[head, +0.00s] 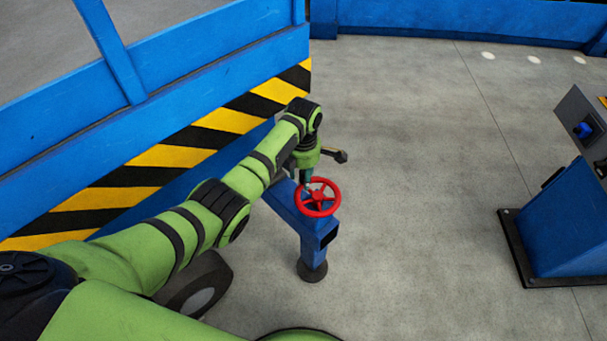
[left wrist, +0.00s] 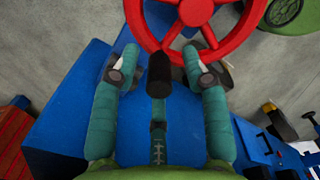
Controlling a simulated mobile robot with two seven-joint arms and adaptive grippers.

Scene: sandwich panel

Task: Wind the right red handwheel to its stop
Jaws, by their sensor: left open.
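A red handwheel (head: 318,197) with spokes sits on top of a blue post (head: 316,240); no other handwheel is in view. My left gripper (head: 306,183) reaches down from above at the wheel's far left edge. In the left wrist view, the left gripper (left wrist: 164,62) is open, its two teal fingers apart. A black cylindrical knob (left wrist: 158,72) shows between the fingers, close to the wheel rim. The wheel (left wrist: 196,15) lies just beyond the fingertips and is cut off at the top. I cannot tell whether the fingers touch the rim. My right gripper is not in view.
A blue frame with a yellow and black striped band (head: 200,120) stands at left behind my arm. A blue console (head: 566,225) on a dark base stands at right. The grey floor (head: 430,190) between post and console is clear.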

